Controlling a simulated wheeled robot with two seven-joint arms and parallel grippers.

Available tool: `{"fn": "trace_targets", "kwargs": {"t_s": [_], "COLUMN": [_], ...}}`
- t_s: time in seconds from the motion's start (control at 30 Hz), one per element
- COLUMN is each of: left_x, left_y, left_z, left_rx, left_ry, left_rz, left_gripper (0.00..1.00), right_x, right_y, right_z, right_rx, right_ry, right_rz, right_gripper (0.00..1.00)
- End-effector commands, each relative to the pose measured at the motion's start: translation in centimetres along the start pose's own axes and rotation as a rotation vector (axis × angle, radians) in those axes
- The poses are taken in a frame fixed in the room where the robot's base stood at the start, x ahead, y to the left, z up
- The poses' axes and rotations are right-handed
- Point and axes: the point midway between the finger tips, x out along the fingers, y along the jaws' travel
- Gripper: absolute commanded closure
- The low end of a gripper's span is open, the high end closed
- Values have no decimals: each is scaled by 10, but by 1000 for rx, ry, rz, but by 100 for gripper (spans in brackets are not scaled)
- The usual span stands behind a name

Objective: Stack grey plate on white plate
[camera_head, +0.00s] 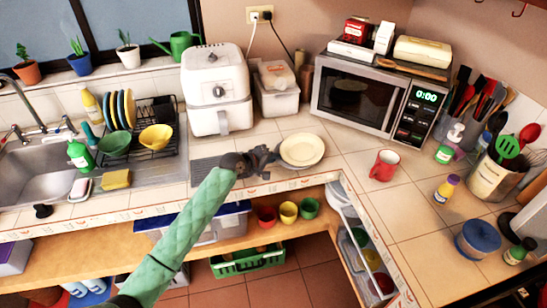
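A cream-white round plate (302,149) lies flat on the tiled counter, right of the middle of the head view. My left gripper (266,160) is at the plate's left side, low over the counter, and its dark fingers reach toward the plate's rim. I cannot tell if it touches the plate, or if it is open or shut. I cannot make out a separate grey plate; the gripper covers part of the counter there. My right gripper is not in view.
A white air fryer (217,92) and a microwave (372,98) stand behind. A red mug (384,165) is to the right. A dish rack (150,137) with upright plates and bowls is at the left. The counter front of the mug is clear.

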Motion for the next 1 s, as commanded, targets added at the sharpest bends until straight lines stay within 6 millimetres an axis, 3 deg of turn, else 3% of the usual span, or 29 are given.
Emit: {"fn": "trace_targets", "kwargs": {"t_s": [0.03, 0.1, 0.53, 0.63, 0.7, 1.0], "left_x": [0, 0, -6, -20, -33, -90], "left_y": [0, 0, 3, 1, 1, 2], "left_z": [0, 0, -1, 0, 0, 0], "left_rx": [0, 0, 1, 1, 3, 1], "left_ry": [0, 0, 0, 0, 0, -1], "left_rz": [0, 0, 0, 0, 0, 0], "left_gripper": [89, 75, 75, 75, 75, 75], "right_x": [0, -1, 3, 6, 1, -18], "right_y": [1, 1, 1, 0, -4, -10], "right_z": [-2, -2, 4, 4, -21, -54], "right_rx": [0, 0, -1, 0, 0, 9], "right_ry": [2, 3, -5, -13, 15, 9], "right_rz": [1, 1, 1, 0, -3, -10], "right_gripper": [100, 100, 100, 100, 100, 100]}}
